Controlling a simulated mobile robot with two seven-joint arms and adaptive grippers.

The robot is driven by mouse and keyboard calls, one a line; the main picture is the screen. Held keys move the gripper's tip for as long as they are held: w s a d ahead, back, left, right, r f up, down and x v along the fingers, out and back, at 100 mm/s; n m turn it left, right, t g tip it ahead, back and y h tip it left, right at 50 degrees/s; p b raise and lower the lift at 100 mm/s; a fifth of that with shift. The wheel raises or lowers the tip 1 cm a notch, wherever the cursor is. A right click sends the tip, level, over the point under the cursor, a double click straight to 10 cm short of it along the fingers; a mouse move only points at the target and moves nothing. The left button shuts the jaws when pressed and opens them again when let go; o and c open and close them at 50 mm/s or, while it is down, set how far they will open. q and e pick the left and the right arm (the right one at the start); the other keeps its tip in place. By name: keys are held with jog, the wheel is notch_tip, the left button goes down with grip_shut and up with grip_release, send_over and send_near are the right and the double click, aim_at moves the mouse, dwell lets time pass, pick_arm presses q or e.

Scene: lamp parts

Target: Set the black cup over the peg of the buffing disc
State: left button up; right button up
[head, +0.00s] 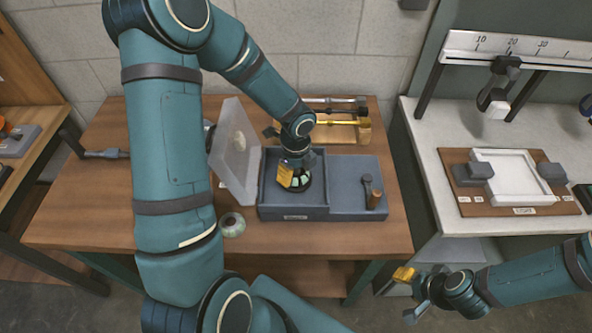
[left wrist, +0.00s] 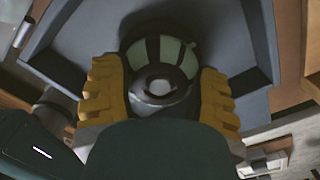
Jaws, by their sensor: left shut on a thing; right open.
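The buffing disc (head: 305,186) appears to be the black round piece with pale green pads in the left compartment of the blue-grey tray. It also shows in the left wrist view (left wrist: 172,50). My left gripper (head: 295,180) points down over it. In the left wrist view its yellow fingers (left wrist: 160,95) are shut on a dark round part, seemingly the black cup (left wrist: 158,100), with a grey ring and pale centre, above the disc. The peg cannot be told clearly, nor whether cup and peg touch. My right gripper (head: 409,292) is open and empty, off the table's right side.
A round patterned piece (head: 232,224) lies in front. A wooden rack (head: 340,132) stands behind. The table's front right is clear.

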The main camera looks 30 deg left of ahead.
pick_arm(q)
jog(key=shift+f, duration=0.3)
dwell(0.5)
jog(key=o, duration=1.1)
notch_tip(320, 180, up, 12)
